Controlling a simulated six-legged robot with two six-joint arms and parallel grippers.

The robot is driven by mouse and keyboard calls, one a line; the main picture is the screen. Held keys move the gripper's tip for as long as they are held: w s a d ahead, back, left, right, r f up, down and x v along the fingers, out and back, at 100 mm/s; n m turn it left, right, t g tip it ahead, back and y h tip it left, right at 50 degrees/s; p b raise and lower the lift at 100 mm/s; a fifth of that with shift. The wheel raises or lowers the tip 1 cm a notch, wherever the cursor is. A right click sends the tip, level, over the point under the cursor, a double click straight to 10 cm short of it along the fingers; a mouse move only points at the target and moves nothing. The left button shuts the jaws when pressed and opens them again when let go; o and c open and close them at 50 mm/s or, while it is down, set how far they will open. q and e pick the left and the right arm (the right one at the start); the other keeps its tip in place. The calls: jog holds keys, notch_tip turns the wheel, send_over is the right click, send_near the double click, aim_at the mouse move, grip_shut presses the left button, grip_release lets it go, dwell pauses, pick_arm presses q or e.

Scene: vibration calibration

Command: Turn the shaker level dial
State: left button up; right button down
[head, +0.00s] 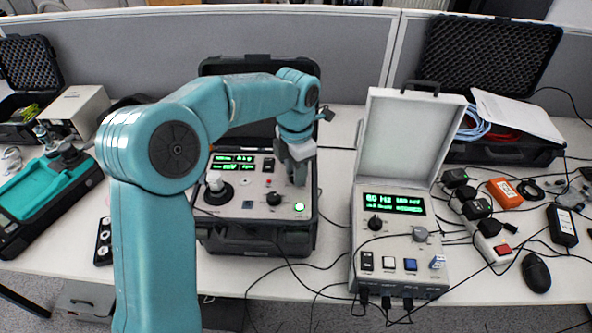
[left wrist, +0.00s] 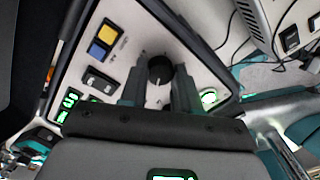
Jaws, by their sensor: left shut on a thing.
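The shaker level dial (left wrist: 160,70) is a round black knob on a pale panel in the left wrist view. My left gripper (left wrist: 162,78) has a finger on each side of it and is shut on it. In the head view the left gripper (head: 297,180) reaches down onto the right part of the panel of the open black case (head: 256,242) and hides the dial. The panel has green-lit displays (head: 232,162), a second black knob (head: 273,198) and a lit green button (head: 299,206). My right gripper is not in view.
A grey console (head: 397,250) with an open lid stands right of the case, with cables running around it. A silver-topped black round fixture (head: 217,190) stands on the panel's left. A teal tray (head: 45,195) lies far left. A mouse (head: 536,273) lies far right.

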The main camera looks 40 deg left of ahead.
pick_arm(q)
jog(key=shift+r+n, duration=0.1)
jog(key=shift+n, duration=1.4)
jog(key=o, duration=1.1)
jog(key=shift+c, duration=0.2)
notch_tip(320, 180, up, 16)
jog(key=p, duration=0.2)
jog(key=shift+r+p, duration=0.15)
jog(key=shift+p, duration=0.2)
